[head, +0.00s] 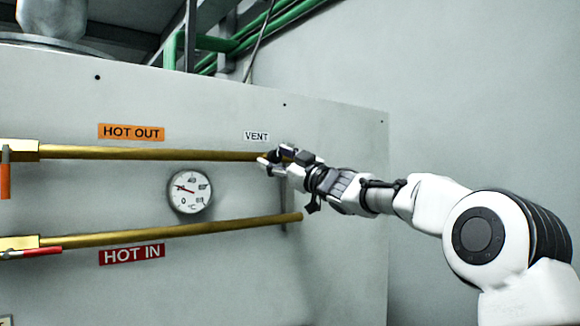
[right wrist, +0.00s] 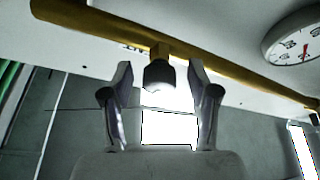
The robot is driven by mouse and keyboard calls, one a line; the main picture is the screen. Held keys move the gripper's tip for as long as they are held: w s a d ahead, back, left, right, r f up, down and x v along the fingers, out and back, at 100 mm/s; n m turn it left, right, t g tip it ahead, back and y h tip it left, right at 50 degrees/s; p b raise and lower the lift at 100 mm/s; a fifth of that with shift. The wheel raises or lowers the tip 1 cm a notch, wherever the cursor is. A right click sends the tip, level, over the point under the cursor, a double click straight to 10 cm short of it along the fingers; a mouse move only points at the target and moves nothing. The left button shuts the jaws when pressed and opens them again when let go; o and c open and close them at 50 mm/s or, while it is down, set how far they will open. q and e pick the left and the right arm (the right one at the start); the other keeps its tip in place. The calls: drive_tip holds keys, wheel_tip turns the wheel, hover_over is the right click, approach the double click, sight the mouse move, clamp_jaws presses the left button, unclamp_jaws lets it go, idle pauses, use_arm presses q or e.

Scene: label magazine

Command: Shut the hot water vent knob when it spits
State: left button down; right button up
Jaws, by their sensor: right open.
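The vent knob (right wrist: 159,75) is a small dark cap on a short brass stem under the brass pipe (right wrist: 110,28) in the right wrist view. In the head view the knob is hidden behind my gripper, below the VENT label (head: 256,136). My right gripper (head: 270,162) is open at the right end of the upper pipe. In the right wrist view its two fingers (right wrist: 160,82) stand on either side of the knob, with gaps on both sides. No spitting water is visible. My left gripper is not in view.
A dial gauge (head: 189,193) sits between the HOT OUT pipe (head: 150,153) and the lower HOT IN pipe (head: 170,231). An orange lever (head: 5,180) and a red lever (head: 35,252) are at the far left. The grey wall at right is clear.

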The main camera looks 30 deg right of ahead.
drive_tip(key=v, duration=1.1)
drive_tip(key=shift+s, duration=0.1)
idle(0.5)
idle(0.4)
